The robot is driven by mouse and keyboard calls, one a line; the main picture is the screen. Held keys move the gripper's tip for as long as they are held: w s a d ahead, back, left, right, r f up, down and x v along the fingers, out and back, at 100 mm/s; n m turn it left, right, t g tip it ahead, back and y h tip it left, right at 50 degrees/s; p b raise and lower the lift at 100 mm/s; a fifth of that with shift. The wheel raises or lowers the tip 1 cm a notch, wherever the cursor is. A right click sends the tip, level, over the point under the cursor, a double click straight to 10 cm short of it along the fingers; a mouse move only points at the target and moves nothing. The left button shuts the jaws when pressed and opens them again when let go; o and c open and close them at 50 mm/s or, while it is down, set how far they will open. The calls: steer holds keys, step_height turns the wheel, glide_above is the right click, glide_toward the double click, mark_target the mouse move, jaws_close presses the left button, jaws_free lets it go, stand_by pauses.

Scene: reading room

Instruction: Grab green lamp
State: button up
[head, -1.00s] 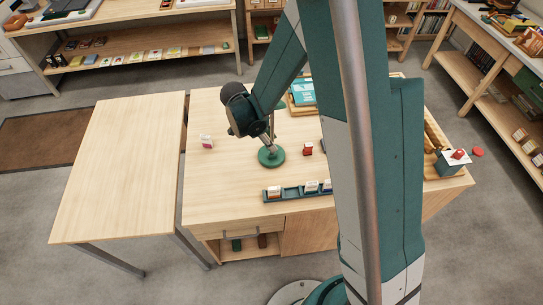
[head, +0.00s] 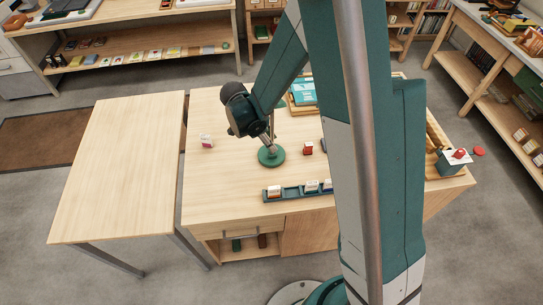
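The green lamp shows as a round green base (head: 271,156) on the wooden desk, with a thin stem rising from it. The upper part of the lamp is hidden behind my arm's dark end. My gripper (head: 268,138) is at the lamp's stem, just above the base, and overlaps it in this view. The fingers are small and partly hidden, so I cannot tell whether they are closed on the stem.
A green tray (head: 290,193) with small boxes lies at the desk's front edge. A small red box (head: 308,148) stands right of the lamp, a white and pink one (head: 206,140) left. A teal book (head: 303,92) lies behind. The left table (head: 120,165) is bare.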

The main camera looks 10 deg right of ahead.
steer(key=shift+c, duration=0.5)
jaws_close()
